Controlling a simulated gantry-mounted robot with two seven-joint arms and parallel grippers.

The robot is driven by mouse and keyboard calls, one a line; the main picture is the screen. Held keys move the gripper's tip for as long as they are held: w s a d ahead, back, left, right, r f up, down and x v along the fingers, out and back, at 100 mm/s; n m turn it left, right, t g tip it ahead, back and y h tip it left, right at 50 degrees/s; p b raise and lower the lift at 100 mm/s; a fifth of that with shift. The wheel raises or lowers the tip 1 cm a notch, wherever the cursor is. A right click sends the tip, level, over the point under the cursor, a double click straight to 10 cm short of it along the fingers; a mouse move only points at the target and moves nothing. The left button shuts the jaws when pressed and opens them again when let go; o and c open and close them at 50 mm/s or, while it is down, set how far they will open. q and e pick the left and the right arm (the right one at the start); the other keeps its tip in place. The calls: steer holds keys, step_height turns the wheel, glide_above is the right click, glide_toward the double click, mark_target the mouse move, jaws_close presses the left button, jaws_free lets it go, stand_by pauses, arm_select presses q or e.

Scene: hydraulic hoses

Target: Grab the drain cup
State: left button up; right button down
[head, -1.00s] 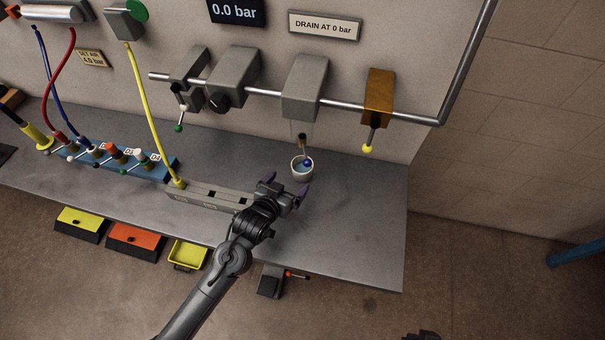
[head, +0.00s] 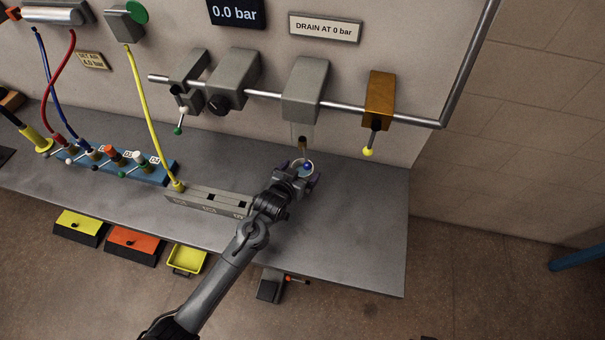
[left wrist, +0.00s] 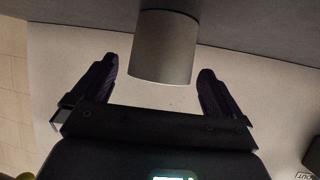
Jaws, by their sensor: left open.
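The drain cup (head: 311,169) is a small pale round cup on the grey bench, below the drain spout of the grey filter block (head: 305,88). In the left wrist view the cup (left wrist: 164,48) is a plain grey cylinder standing between the finger tips. My left gripper (head: 302,171) is open, with one finger on each side of the cup. In the left wrist view a gap shows between the cup and each finger of the gripper (left wrist: 156,69). The gripper partly hides the cup's near side in the head view.
A grey slotted block (head: 207,201) and the yellow hose (head: 145,110) lie left of my left arm. An orange-brown valve block (head: 379,97) with a yellow-tipped lever hangs right of the cup. The bench (head: 365,230) is clear to the right.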

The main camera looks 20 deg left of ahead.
arm_select(q)
steer(key=c, duration=1.2)
steer(key=shift+r, duration=0.15)
